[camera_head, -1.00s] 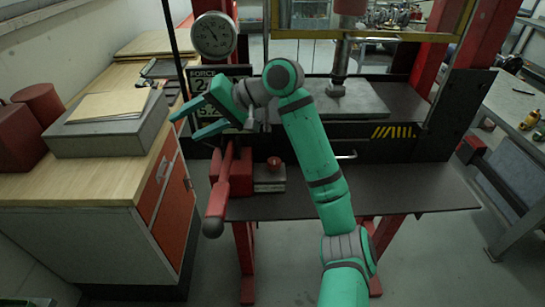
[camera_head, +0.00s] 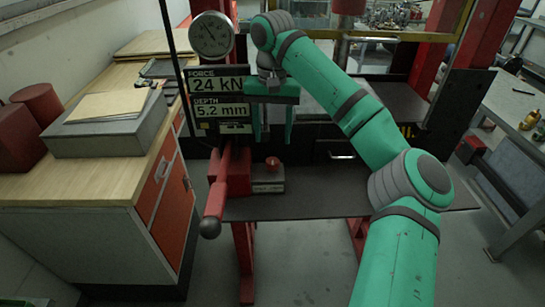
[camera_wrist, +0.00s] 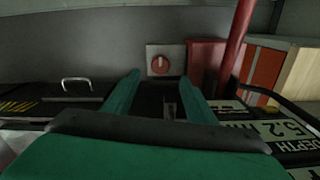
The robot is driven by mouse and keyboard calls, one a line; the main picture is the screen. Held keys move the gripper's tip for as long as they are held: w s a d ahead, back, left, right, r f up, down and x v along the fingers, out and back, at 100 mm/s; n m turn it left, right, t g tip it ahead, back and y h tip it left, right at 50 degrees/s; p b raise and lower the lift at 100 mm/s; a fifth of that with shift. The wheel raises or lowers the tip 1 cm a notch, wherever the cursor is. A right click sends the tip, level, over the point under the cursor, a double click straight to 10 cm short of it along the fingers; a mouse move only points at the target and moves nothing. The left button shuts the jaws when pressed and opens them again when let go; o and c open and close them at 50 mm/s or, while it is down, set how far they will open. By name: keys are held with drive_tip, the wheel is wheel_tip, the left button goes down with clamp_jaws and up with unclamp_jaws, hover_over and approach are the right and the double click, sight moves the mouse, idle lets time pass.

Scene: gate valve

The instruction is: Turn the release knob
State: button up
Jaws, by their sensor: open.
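The release knob (camera_head: 273,163) is a small red round knob on a grey block (camera_head: 268,178), at the left part of the press's dark shelf. It also shows in the wrist view (camera_wrist: 160,64), as a red disc with a pale bar across it, beyond my fingertips. My gripper (camera_head: 273,138) is open and empty and points down above the knob, with a gap between. In the wrist view its two green fingers (camera_wrist: 160,80) stand apart, and the knob appears between and beyond their tips.
A red pump block with a long red lever (camera_head: 216,195) stands just left of the knob. A display panel (camera_head: 218,98) reads 24 kN and 5.2 mm, below a round gauge (camera_head: 211,35). A drawer handle (camera_head: 342,156) is to the right. The dark shelf (camera_head: 320,205) is bare there.

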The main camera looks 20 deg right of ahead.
sight(272, 160)
wheel_tip(272, 160, down, 9)
drive_tip(key=shift+r, duration=0.1)
idle(0.3)
drive_tip(key=c, duration=1)
